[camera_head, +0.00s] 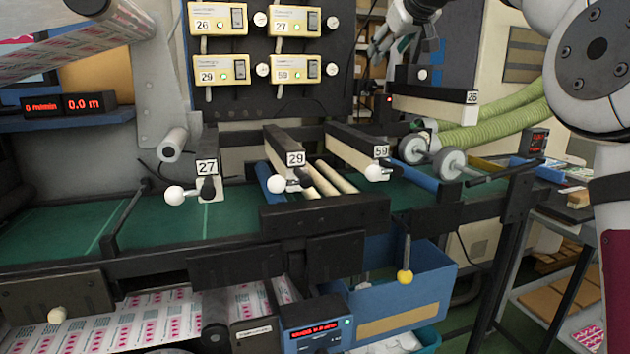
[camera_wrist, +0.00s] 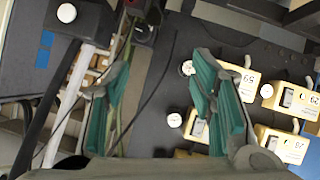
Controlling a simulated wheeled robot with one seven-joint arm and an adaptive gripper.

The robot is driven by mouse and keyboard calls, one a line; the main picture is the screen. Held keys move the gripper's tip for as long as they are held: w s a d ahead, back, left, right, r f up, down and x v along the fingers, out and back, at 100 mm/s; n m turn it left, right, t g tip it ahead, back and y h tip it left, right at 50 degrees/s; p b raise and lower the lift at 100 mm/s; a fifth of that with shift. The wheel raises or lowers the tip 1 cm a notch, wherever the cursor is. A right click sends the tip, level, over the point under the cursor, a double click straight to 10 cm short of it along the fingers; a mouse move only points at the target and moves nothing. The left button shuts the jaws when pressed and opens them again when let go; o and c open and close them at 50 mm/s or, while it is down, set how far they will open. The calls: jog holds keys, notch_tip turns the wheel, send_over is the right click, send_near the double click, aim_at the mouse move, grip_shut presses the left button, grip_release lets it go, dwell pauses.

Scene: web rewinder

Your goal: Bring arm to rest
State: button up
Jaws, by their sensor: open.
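My gripper (camera_wrist: 155,88) is open and empty in the wrist view. Its two teal-padded fingers stand wide apart, with nothing between them. Behind them are a dark panel (camera_wrist: 175,75) and several yellow switch boxes (camera_wrist: 280,145), tilted in this view. In the head view, part of my gripper (camera_head: 405,38) shows at the top edge, right of the dark panel (camera_head: 270,98). Its fingertips are hard to make out there. My white arm fills the right edge of the head view.
The switch boxes (camera_head: 218,19) carry number labels. Below runs a green machine bed (camera_head: 60,228) with white-knobbed levers labelled 27 (camera_head: 206,180), 29 (camera_head: 290,165) and 59 (camera_head: 365,150). A block labelled 26 (camera_head: 435,103) is just below my gripper. Green hoses (camera_head: 510,125) run beside my arm.

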jog(key=s+f+m+g, duration=0.1)
jog(key=s+f+g, duration=0.1)
jog(key=s+f, duration=0.8)
jog(key=s+d+f+m+g+h, duration=0.1)
jog(key=s+f, duration=1)
jog(key=s, duration=1.1)
jog(key=s+d+f+m+g+h, duration=0.1)
jog(key=s+f+m+g, duration=0.2)
jog(key=s+f, duration=0.7)
jog(key=s, duration=0.7)
jog(key=shift+d+f+g, duration=0.2)
jog(key=shift+g, duration=0.1)
